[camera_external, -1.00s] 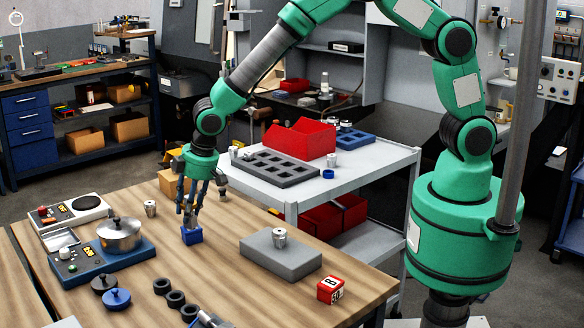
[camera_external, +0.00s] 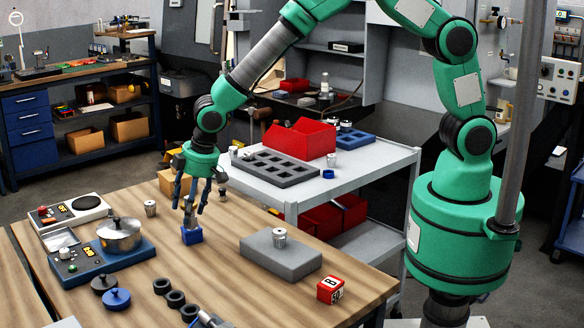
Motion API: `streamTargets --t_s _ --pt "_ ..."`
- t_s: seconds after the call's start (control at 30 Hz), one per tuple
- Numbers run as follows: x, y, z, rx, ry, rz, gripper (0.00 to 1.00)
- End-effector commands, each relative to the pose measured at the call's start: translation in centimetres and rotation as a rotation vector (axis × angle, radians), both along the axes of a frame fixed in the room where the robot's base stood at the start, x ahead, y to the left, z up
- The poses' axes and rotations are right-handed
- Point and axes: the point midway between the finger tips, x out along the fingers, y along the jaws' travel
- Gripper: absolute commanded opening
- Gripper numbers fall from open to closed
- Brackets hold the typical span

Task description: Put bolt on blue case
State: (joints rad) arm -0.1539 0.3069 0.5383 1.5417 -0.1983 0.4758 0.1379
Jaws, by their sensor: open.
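The small blue case (camera_external: 191,236) stands on the wooden table, left of the grey block. My gripper (camera_external: 193,211) is right above it, pointing down, with its fingers open and spread to both sides. A small greyish upright thing (camera_external: 189,219) shows between the fingers at the top of the blue case. It looks like the bolt, but it is too small to be sure, and I cannot tell whether it stands in the case or on its top.
A grey block (camera_external: 281,255) bears a metal cylinder (camera_external: 280,237). A red numbered cube (camera_external: 330,290) is at the right. A pot (camera_external: 119,236) on a blue unit and another metal cylinder (camera_external: 150,208) stand left. A white cart (camera_external: 345,176) is behind.

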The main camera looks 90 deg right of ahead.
Motion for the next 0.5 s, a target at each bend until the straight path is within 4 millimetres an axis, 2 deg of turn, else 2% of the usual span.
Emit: streamTargets --t_s 0.5 --pt "-2.3 0.4 7.7 0.000 -0.003 0.000 0.53"
